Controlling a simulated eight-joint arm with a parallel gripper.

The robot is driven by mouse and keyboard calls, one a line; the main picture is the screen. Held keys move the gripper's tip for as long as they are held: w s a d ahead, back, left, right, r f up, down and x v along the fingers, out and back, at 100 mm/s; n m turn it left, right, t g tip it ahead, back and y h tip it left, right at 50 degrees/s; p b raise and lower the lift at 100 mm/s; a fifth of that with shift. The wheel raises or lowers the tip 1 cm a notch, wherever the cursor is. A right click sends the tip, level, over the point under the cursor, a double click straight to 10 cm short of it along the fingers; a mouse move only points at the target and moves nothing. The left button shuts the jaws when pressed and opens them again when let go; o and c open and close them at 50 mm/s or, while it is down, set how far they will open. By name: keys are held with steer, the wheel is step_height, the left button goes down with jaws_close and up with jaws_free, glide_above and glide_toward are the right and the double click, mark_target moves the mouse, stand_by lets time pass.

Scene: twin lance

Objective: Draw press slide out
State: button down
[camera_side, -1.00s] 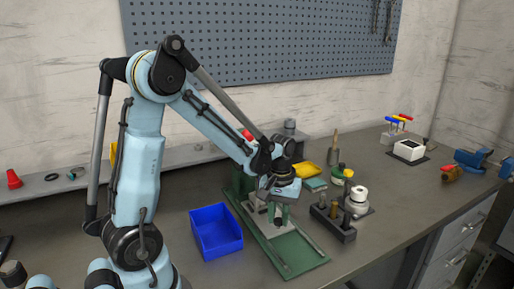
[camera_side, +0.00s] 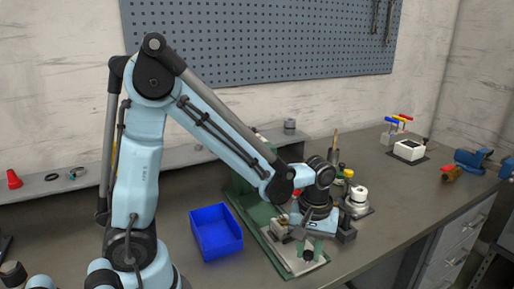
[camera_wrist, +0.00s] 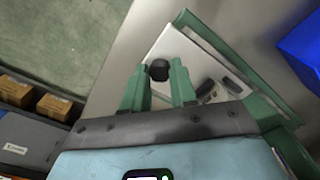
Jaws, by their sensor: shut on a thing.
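The press slide (camera_side: 290,262) is a pale metal plate on the green press base (camera_side: 250,222). It sits at the front end of the base, well out from the press body. In the wrist view the slide (camera_wrist: 172,44) shows beyond the fingers, with dark fittings on it. A black knob (camera_wrist: 159,70) stands on the slide between my green fingertips. My gripper (camera_side: 309,250) is shut on this knob, low over the slide; the wrist view shows the gripper (camera_wrist: 159,82) with one finger on each side. My arm hides much of the press in the side view.
A blue bin (camera_side: 216,238) stands left of the press base. A dark holder (camera_side: 347,236) and a white round piece (camera_side: 357,200) are close to the right of my gripper. A blue vise (camera_side: 472,160) is far right. The bench front right of the base is clear.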

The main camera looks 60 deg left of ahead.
steer(key=shift+d, duration=0.3)
steer(key=c, duration=1.2)
jaws_free()
steer(key=o, duration=0.3)
steer(key=shift+a, duration=0.1)
step_height(320, 180, up, 12)
steer(key=shift+r, duration=0.1)
steer(key=s+a+m+t, duration=0.1)
steer(key=m+t, duration=0.1)
steer(key=m, duration=0.1)
steer(key=s+a+f+m+t, duration=0.1)
steer(key=s+m+t, duration=0.1)
steer(key=m, duration=0.1)
steer(key=s+a+m+t, duration=0.1)
steer(key=m+t, duration=0.2)
steer(key=shift+s+a+f, duration=0.15)
steer(key=shift+s+f, duration=0.1)
steer(key=shift+f, duration=0.05)
